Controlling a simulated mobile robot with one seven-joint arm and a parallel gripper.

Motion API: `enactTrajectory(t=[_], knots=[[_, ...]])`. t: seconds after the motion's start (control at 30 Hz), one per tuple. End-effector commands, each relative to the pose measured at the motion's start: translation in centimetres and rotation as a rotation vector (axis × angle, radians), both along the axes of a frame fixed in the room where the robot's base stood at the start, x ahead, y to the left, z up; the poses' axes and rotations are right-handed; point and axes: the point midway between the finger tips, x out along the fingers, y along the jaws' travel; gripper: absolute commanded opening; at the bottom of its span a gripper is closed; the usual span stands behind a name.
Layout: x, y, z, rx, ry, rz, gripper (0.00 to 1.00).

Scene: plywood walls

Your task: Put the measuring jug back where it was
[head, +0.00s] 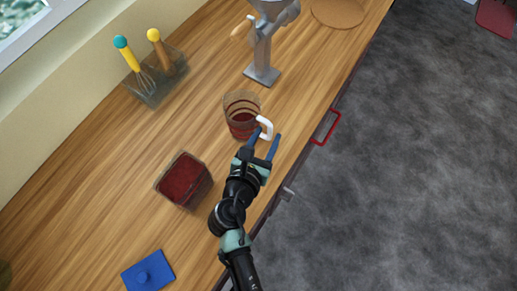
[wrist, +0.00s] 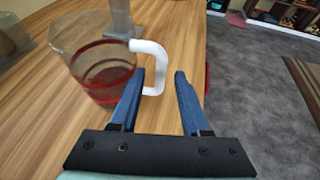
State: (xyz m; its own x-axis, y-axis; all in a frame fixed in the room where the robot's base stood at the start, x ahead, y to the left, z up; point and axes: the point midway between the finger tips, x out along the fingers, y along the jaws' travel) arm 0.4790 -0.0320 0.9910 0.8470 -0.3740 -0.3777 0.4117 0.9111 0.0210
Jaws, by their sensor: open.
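The measuring jug (head: 242,115) is clear with red bands and a white handle, and stands upright on the wooden counter (head: 120,190). Dark red contents show low in it. In the wrist view the jug (wrist: 98,72) is at the left, its white handle (wrist: 152,68) pointing toward my gripper. My gripper (head: 265,143) is open, with blue fingers just in front of the handle. In the wrist view my gripper (wrist: 160,78) has its left fingertip close to the handle, overlapping it in the picture. I cannot tell whether they touch. Nothing shows held between the fingers.
A container of red contents (head: 185,180) stands left of my arm, with a blue lidlike piece (head: 148,272) nearer. A clear holder with utensils (head: 155,85) is by the wall. A grey stand machine (head: 262,72) is behind the jug. A red drawer handle (head: 326,128) juts from the counter front.

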Motion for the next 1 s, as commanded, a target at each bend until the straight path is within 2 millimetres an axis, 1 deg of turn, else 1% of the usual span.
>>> enactTrajectory(t=[0.03, 0.2, 0.3, 0.4, 0.57, 0.67, 0.73, 0.77, 0.8, 0.83, 0.87, 0.9, 0.97, 1.0], knots=[[-1.0, 0.4, 0.3, -0.002, 0.001, 0.003, 0.47], [-3.5, 1.6, 1.4, 0.000, 0.001, 0.001, 0.47], [-4.5, 2.0, 1.9, -0.001, 0.000, 0.000, 0.47], [-5.0, 2.2, 2.2, 0.000, 0.001, 0.000, 0.47], [-5.0, 2.4, 2.6, 0.015, -0.009, -0.005, 0.47], [-3.3, 3.1, 4.4, 0.145, -0.079, -0.041, 0.47], [-1.0, 4.0, 7.4, 0.343, -0.183, -0.091, 0.47], [0.2, 4.5, 9.2, 0.453, -0.242, -0.113, 0.47], [1.9, 5.0, 12.0, 0.620, -0.330, -0.142, 0.47], [3.2, 5.3, 14.4, 0.758, -0.399, -0.162, 0.47], [4.4, 5.6, 17.2, 0.900, -0.472, -0.175, 0.47], [5.8, 5.8, 21.0, 1.095, -0.565, -0.184, 0.47], [7.2, 5.8, 26.9, 1.382, -0.694, -0.175, 0.47], [7.7, 5.6, 30.9, 1.569, -0.769, -0.153, 0.47]])
